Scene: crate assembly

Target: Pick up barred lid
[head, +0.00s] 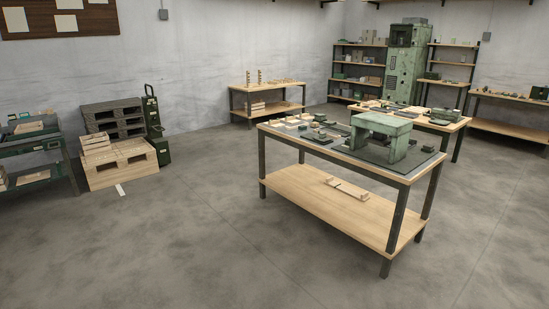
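Neither of my grippers is in the head view. I cannot tell for certain which thing is the barred lid. A pale wooden piece with short crosswise bars (346,188) lies flat on the lower shelf of the central workbench (310,206); it may be the lid, but it is small in the view. Slatted wooden pieces (97,149) also sit on a pallet at the left. Small light wooden parts (291,122) lie on the workbench top, too small to make out.
A green press-like stand (381,132) is on the workbench top. A wooden pallet (122,170) with dark pallets (113,115) behind it stands at the left. The floor before the workbench is clear.

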